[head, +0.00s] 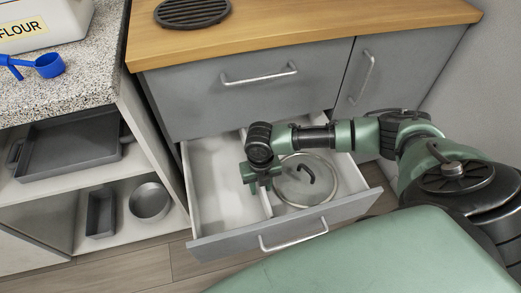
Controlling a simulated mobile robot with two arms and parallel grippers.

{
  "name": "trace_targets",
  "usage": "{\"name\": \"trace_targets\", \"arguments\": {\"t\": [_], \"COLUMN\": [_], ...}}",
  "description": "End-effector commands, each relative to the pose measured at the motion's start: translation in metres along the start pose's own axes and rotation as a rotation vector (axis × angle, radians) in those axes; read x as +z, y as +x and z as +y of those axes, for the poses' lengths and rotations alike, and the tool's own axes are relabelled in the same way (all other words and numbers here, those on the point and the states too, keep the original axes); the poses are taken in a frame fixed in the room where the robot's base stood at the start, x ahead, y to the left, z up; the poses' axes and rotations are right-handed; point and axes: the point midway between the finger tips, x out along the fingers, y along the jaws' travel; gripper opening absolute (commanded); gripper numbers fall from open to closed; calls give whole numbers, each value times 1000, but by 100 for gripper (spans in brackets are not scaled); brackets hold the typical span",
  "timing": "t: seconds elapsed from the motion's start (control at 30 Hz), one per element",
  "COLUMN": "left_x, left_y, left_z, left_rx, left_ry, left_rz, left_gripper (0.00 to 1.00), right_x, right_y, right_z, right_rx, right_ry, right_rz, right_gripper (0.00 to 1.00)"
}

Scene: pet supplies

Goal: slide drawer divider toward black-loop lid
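The lower drawer (222,238) is pulled open. A thin white divider (267,206) runs from its back to its front, splitting the inside into a left and a right compartment. The round glass lid (318,191) with a black loop handle lies in the right compartment. My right gripper (264,188) points down into the drawer at the divider, left of the lid. The wrist hides part of the divider, and I cannot tell whether the fingers are closed on it. My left gripper is out of view.
The left compartment (219,187) is empty. A wooden counter (300,27) with a dark round trivet (192,10) is above. Left shelves hold dark pans (70,145) and a round tin (149,201). A blue scoop (48,65) and flour box (40,22) sit on the stone counter.

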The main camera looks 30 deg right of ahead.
Motion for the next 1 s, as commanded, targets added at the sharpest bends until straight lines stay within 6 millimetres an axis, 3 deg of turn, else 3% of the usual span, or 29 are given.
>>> {"name": "trace_targets", "arguments": {"t": [0.1, 0.33, 1.0], "left_x": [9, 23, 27], "left_y": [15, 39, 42], "left_z": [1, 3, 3], "left_rx": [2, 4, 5], "left_ry": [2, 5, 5], "left_rz": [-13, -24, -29], "left_gripper": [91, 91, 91], "right_x": [1, 0, 0], "right_y": [-26, -54, -63], "right_z": [0, 0, 0], "right_rx": [2, 1, 0], "right_ry": [-1, -1, 0], "right_rz": [-2, -1, 0], "right_gripper": [33, 33, 33]}}
